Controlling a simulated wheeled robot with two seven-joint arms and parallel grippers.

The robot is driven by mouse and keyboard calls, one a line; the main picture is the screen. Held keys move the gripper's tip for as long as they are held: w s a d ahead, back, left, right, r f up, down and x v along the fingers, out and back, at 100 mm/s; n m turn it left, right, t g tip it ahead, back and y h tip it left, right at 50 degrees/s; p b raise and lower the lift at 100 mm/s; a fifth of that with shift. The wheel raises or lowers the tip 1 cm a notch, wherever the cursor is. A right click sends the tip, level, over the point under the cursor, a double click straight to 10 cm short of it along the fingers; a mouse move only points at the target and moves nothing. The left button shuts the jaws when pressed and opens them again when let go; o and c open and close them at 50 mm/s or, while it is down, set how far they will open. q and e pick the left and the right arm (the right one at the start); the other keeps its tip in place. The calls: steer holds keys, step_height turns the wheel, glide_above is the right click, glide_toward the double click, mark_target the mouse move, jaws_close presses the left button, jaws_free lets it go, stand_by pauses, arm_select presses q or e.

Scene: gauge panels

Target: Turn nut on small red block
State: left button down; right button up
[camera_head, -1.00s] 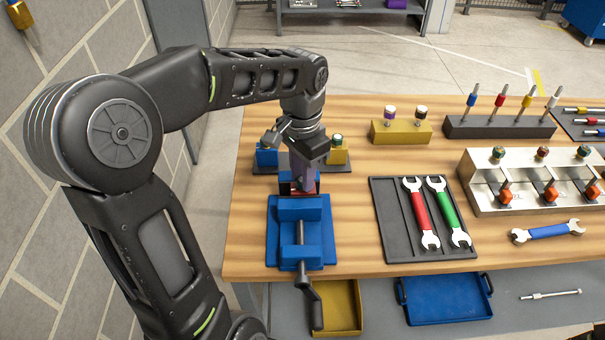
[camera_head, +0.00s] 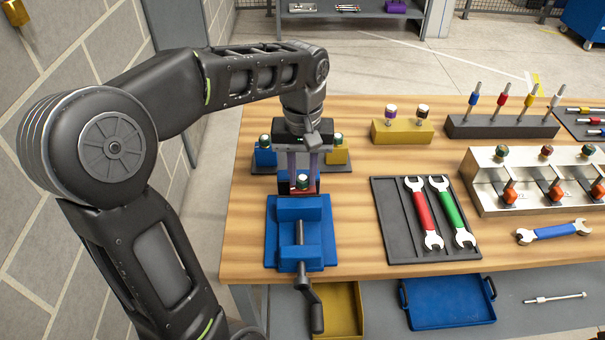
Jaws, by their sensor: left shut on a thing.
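The small red block (camera_head: 297,191) sits in the jaws of the blue vise (camera_head: 300,212). The nut is partly hidden between the fingers. My right gripper is not in view.
A blue block (camera_head: 265,156) and a yellow block (camera_head: 337,152) with nuts stand just behind. A dark tray (camera_head: 392,215) with red and green wrenches lies right of the vise. A metal stand (camera_head: 480,195) and a blue wrench (camera_head: 552,232) are farther right.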

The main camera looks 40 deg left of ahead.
arm_select(q)
steer(key=n, duration=0.5)
steer(key=shift+n+b, duration=0.4)
steer(key=shift+n, duration=2.2)
steer(key=c, duration=1.2)
jaws_free()
steer(key=shift+o, duration=0.2)
